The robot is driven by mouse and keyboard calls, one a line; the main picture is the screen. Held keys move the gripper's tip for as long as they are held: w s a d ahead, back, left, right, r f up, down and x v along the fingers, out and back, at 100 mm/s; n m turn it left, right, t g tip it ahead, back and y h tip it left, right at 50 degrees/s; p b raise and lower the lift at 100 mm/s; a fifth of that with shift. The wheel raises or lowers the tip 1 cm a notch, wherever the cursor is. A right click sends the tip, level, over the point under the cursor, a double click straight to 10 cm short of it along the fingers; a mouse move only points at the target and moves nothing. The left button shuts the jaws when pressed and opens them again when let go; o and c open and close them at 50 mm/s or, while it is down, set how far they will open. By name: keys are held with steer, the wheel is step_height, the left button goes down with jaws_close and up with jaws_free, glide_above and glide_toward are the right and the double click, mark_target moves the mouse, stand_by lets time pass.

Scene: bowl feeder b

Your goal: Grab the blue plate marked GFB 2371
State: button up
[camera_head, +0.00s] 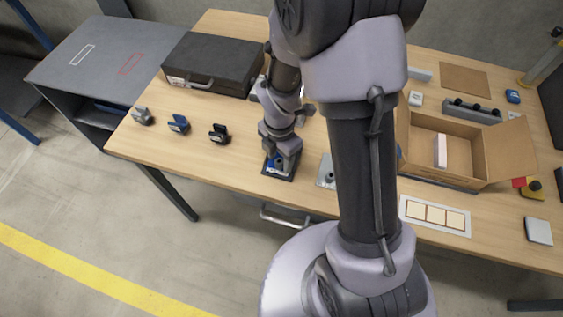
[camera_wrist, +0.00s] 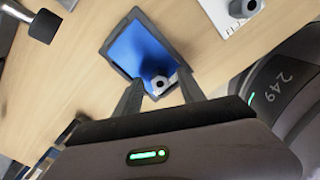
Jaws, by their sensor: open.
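A blue plate (camera_head: 269,163) with a small round knob sits in a dark-rimmed tray (camera_head: 279,177) near the front edge of the table. It also shows in the wrist view as a blue face (camera_wrist: 138,48) inside the dark rim; its marking cannot be read. My gripper (camera_head: 281,157) points down over it and hides part of it in the head view. In the wrist view my gripper (camera_wrist: 158,78) is open, with one finger on each side of the dark knob (camera_wrist: 160,83). I cannot tell whether the fingers touch it.
A light plate with a knob (camera_head: 327,172) lies just right of my gripper. Several small clamp-like parts, one blue (camera_head: 178,124), stand to the left. A black case (camera_head: 213,60) is behind. An open cardboard box (camera_head: 424,165) and a white strip with squares (camera_head: 434,215) are right.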

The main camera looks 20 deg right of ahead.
steer(key=shift+f, duration=0.1)
jaws_close()
